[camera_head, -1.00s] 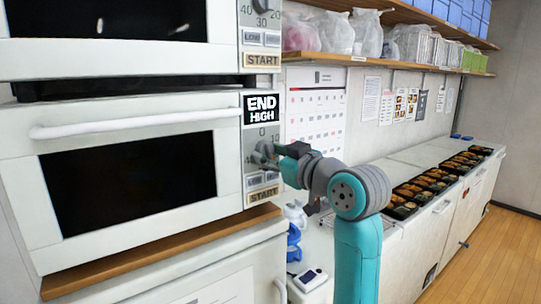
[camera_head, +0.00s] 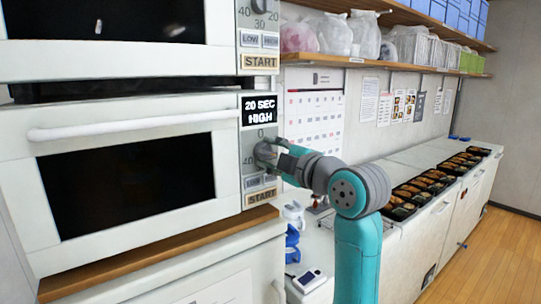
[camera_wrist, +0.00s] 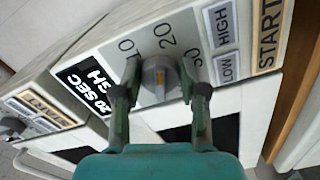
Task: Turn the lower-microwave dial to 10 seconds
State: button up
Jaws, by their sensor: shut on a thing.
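The lower microwave (camera_head: 40,220) has a grey control panel with a round dial (camera_wrist: 158,88) that bears an orange mark. The numbers 10 and 20 show beside the dial in the wrist view, and another number is partly hidden by a finger. The display (camera_head: 260,109) reads 20 SEC HIGH; it also shows in the wrist view (camera_wrist: 84,86). My gripper (camera_wrist: 160,74) is shut on the dial, with one finger on each side of it. In the head view my gripper (camera_head: 270,152) reaches the panel from the right and hides part of the dial.
The LOW, HIGH and START (camera_head: 261,197) buttons sit just below the dial. The upper microwave (camera_head: 120,62) is close above. A counter with several bento trays (camera_head: 400,212) runs along the right wall. A shelf with bags is overhead.

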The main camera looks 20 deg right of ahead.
jog(key=n, duration=0.5)
jog(key=shift+r+n, duration=0.1)
jog(key=shift+n, duration=0.2)
jog(key=shift+r+n, duration=0.1)
jog(key=shift+n, duration=2.1)
jog(key=o, duration=1.1)
jog(key=shift+s, duration=0.1)
jog(key=v, duration=1.1)
jog(key=shift+s+d, duration=0.1)
jog(key=shift+s, duration=0.25)
